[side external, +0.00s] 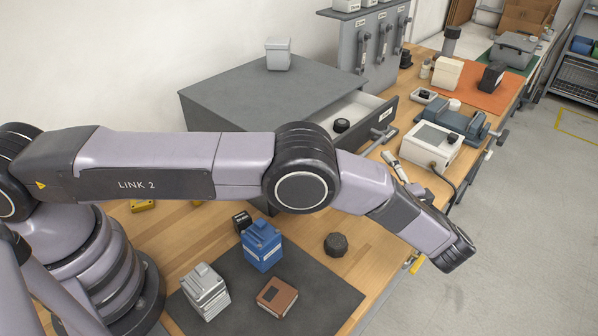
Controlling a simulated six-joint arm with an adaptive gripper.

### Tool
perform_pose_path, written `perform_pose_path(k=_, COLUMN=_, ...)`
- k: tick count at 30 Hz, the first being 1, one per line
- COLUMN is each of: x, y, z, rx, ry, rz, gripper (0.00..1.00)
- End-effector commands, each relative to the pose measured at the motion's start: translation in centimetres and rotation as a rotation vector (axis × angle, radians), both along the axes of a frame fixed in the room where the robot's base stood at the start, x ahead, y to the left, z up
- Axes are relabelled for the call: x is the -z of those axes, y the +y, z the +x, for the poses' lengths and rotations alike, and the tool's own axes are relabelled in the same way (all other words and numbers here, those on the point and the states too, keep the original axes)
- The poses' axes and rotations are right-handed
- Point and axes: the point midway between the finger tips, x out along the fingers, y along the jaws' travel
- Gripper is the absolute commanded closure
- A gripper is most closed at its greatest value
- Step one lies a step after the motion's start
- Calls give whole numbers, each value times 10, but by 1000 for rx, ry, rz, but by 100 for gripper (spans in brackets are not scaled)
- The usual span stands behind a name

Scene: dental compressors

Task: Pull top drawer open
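The grey cabinet (240,95) stands on the wooden bench, and its top drawer (386,117) is pulled partly out toward the right. The drawer's pale inside shows, with a small dark round object (342,125) in it. A grey bar handle (380,139) sticks out from the dark drawer front. My gripper (391,160) seems to be the pale and dark part showing beyond my forearm, its tips close to the handle. The rest of it is hidden behind my forearm and wrist. I cannot tell whether it touches the handle or how its fingers stand.
A white box device (430,148) and a blue-grey vise (458,124) stand right of the drawer. A blue block (262,247), a grey block (205,292), a brown box (277,296) and a dark knob (336,244) sit in front. A pale container (278,54) stands on the cabinet.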

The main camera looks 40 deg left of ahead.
Motion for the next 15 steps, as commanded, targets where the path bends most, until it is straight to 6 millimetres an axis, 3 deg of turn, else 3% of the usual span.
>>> perform_pose_path(k=6, x=15, y=6, z=-36, rx=285, ry=60, rz=314, gripper=61)
perform_pose_path(k=15, x=30, y=14, z=-77, rx=599, ry=172, rz=507, gripper=61)
